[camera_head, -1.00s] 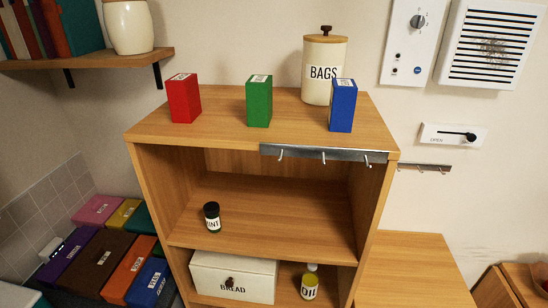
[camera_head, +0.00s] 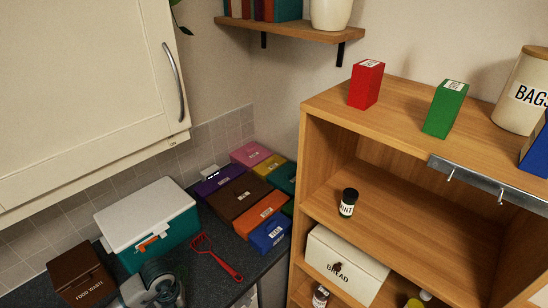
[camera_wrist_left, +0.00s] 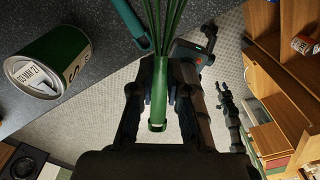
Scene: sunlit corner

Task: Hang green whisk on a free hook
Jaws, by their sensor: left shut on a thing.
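The green whisk fills the top middle of the left wrist view, its handle (camera_wrist_left: 158,98) toward me and its wires running up out of the frame. My left gripper (camera_wrist_left: 159,78) is shut on the handle. In the head view a grey hook rail (camera_head: 478,180) runs along the front edge of the wooden shelf unit's top. Two hooks show on it, a left hook (camera_head: 450,174) and a right hook (camera_head: 500,197), with nothing hanging on them. The rail's right end is cut off. A dark jointed arm, seemingly my right one (camera_wrist_left: 228,100), shows small in the wrist view; its jaws are unclear.
Red (camera_head: 366,85) and green (camera_head: 445,108) boxes stand on the shelf unit. A red slotted turner (camera_head: 218,258) and a teal box (camera_head: 160,240) lie on the dark counter. A green can (camera_wrist_left: 55,60) is beside the whisk.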

